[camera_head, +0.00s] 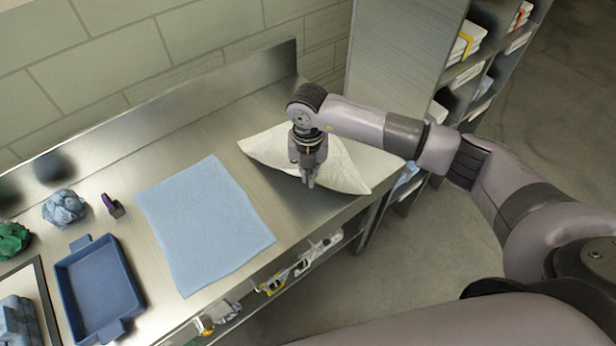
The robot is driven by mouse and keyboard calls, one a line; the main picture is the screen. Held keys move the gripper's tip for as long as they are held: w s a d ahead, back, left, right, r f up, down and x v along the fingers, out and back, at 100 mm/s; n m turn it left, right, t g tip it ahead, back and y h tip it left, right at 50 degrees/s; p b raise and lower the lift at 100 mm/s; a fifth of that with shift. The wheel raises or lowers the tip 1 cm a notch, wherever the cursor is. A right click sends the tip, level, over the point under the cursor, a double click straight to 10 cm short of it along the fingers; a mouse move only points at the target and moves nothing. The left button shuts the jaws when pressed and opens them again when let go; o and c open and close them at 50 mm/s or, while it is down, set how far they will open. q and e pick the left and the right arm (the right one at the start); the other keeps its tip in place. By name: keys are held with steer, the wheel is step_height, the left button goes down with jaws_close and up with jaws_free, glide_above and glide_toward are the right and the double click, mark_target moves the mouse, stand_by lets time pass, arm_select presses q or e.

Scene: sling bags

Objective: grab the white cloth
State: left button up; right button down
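The white cloth (346,172) lies spread on the right end of the metal counter, partly hidden under my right arm and gripper. My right gripper (308,184) points down over the cloth's front edge, with its fingertips close together. I cannot tell whether the fingers touch or pinch the cloth, or how high above it they are. My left gripper is not in view.
A light blue cloth (205,225) lies flat on the metal counter (150,170). A blue tray (97,285), a crumpled blue-grey cloth (64,208), a small purple-and-dark object (113,206) and a green bundle (13,240) are left. A shelf unit (400,50) stands right.

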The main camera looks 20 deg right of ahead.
step_height(320, 180, up, 33)
stand_by(0.7)
steer(key=shift+f, duration=0.2)
